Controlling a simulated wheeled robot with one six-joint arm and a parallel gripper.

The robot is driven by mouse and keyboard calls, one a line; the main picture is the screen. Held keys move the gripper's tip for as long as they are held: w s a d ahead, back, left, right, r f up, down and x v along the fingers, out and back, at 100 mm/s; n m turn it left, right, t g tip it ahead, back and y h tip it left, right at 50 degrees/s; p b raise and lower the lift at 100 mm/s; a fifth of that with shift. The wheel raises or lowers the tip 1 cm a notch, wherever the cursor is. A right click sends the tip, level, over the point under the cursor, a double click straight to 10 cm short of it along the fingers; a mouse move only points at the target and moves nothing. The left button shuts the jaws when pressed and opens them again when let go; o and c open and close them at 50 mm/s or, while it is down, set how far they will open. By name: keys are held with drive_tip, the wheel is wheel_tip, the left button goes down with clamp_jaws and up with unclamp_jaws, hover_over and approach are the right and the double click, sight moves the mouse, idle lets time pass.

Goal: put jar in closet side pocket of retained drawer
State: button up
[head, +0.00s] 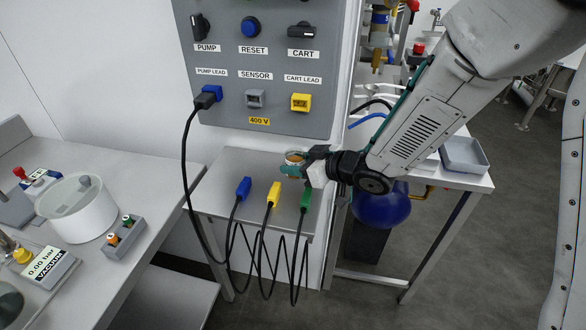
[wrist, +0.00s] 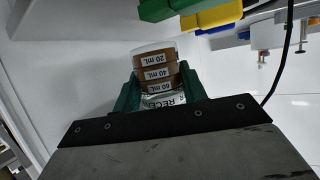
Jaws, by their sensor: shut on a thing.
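My gripper (wrist: 157,95) is shut on a jar (wrist: 156,70). In the wrist view the jar sits between two green fingers, has brown contents and shows the marks 20, 40 and 60 mL, with a partly hidden label. In the head view the jar (head: 294,157) is small, at the end of my arm, above the back right of the small metal shelf under the control panel. The gripper (head: 293,167) is partly hidden by its own wrist there. I see no closet or drawer that I can make out in either view.
Blue, yellow and green plugs (head: 274,195) with coiled black leads stand along the shelf (head: 219,190) front. The grey control panel (head: 255,70) is above. A blue round flask (head: 378,207) and a grey tray (head: 464,155) are at right. A bench (head: 70,165) with instruments is at left.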

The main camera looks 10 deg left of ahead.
drive_tip(key=f, duration=0.3)
drive_tip(key=shift+w+a+f, duration=0.2)
drive_tip(key=shift+w, duration=0.2)
drive_tip(key=shift+d+f, duration=0.1)
drive_tip(key=shift+f, duration=0.2)
drive_tip(key=o, duration=0.8)
drive_tip(key=shift+r, duration=0.1)
drive_tip(key=shift+r, duration=0.2)
drive_tip(key=v, duration=1.2)
drive_tip(key=shift+s+f, duration=0.1)
drive_tip(key=shift+f, duration=0.05)
